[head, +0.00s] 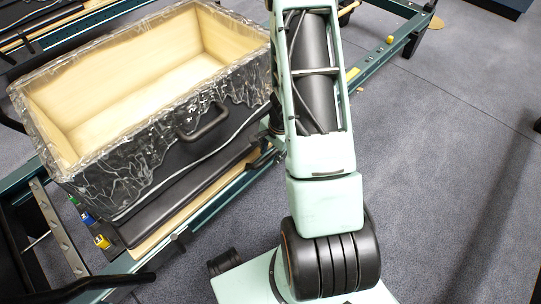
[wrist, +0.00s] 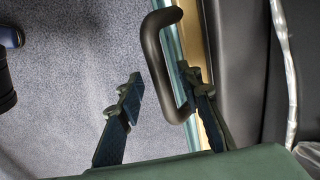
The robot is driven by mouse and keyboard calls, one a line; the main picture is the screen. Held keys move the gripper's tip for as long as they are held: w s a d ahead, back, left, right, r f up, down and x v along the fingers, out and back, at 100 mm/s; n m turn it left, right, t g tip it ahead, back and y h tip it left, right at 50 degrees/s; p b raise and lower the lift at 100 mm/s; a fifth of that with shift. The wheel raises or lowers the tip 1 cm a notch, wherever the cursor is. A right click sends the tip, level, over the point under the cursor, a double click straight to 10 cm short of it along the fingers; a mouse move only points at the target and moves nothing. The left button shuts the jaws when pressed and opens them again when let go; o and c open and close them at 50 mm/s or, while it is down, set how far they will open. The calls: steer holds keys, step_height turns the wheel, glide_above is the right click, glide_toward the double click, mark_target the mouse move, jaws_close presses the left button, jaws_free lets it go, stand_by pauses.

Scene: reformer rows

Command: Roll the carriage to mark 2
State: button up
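The black padded carriage (head: 190,172) lies on the teal reformer frame, under a big open box. In the wrist view the carriage (wrist: 238,60) is at the right, with a black loop handle (wrist: 153,45) beside it. My gripper (wrist: 160,78) is open around the handle's bar, one finger on each side. The left finger is apart from the bar; I cannot tell whether the right finger touches it. In the head view my arm hides most of the gripper and this handle. I cannot make out a numbered mark 2.
The box (head: 150,150) has a dark streaked outside, a pale wooden inside and its own handle (head: 205,122). The teal rail (head: 375,62) runs to the upper right, with a yellow ball (head: 390,39) near its end. Grey floor at the right is clear.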

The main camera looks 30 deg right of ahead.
jaws_close()
stand_by(0.3)
steer(key=shift+d, duration=0.1)
